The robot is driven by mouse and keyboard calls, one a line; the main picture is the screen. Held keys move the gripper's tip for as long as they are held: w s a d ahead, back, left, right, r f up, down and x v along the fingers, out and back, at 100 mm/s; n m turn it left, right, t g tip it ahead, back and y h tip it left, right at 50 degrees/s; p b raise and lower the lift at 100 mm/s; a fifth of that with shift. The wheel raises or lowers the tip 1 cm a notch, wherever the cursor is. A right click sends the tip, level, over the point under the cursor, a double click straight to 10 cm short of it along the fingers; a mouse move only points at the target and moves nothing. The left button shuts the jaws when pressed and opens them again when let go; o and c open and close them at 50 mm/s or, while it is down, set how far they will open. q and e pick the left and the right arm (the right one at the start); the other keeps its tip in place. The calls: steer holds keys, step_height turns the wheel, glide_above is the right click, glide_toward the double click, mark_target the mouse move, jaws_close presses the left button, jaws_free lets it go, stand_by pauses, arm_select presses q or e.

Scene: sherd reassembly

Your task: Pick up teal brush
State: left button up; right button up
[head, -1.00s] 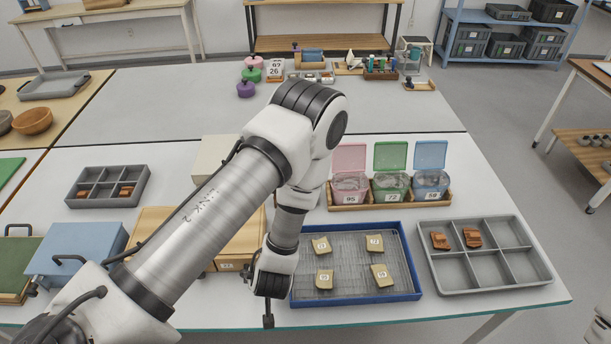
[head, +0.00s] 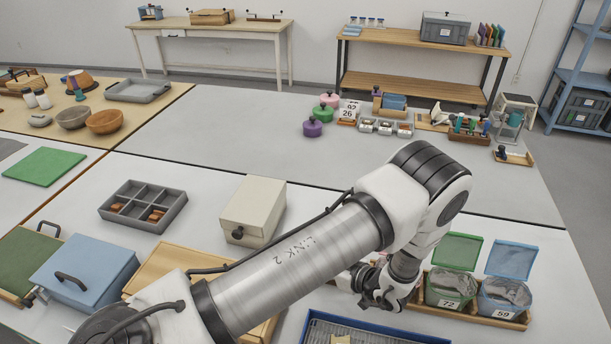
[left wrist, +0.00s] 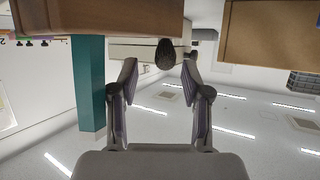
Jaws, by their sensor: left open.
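I cannot make out a teal brush for certain in either view. A dark rounded thing (left wrist: 165,53) shows between and beyond the fingertips. A teal upright block (left wrist: 89,82) stands left of the fingers there; I cannot tell what it is. My right gripper is in neither view.
A blue-rimmed tray (head: 365,332) lies below the gripper. A cream box (head: 253,210) and a grey compartment tray (head: 143,206) are left. A wooden rack (head: 470,130) stands on the far table, whose middle is clear.

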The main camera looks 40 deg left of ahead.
arm_select(q)
steer(key=shift+a, duration=0.3)
steer(key=a, duration=0.1)
steer(key=a+p, duration=0.1)
steer(key=s+a, duration=0.1)
steer(key=shift+s+a+f+p, duration=0.1)
steer(key=shift+a+f+p, duration=0.05)
steer(key=shift+f+p, duration=0.15)
steer(key=x, duration=0.2)
steer(key=p+x, duration=0.1)
steer(key=shift+w+f, duration=0.1)
steer(key=shift+w, duration=0.15)
steer(key=shift+a+f, duration=0.2)
steer(key=shift+a, duration=0.1)
steer(key=shift+d, duration=0.1)
jaws_close()
